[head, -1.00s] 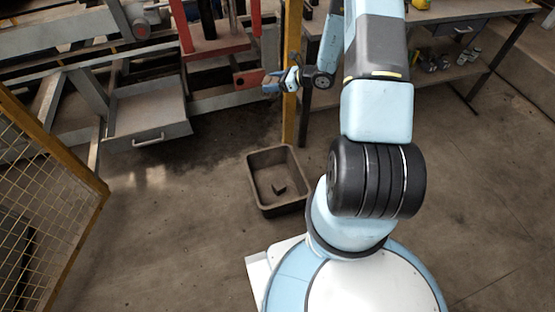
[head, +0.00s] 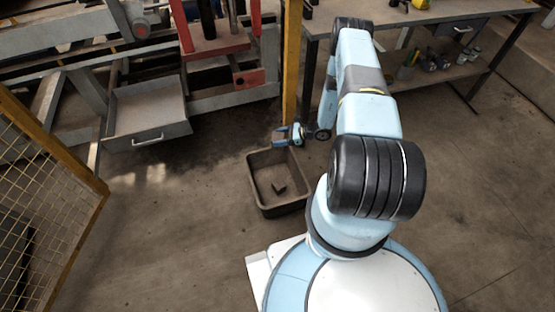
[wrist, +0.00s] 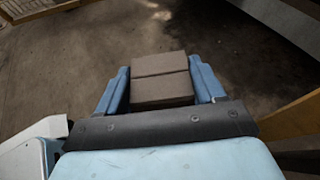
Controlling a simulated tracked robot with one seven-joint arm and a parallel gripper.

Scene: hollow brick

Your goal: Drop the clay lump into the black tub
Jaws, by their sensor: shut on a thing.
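The black tub (head: 263,197) stands on the floor left of my base in the head view. The tub does not show clearly in the wrist view.
A yellow post (head: 291,70) rises just behind my gripper. A workbench (head: 440,15) stands at the back right, and a red and grey machine frame with a drawer (head: 147,125) at the back left. A yellow mesh fence (head: 60,200) is at the left. The floor between is clear.

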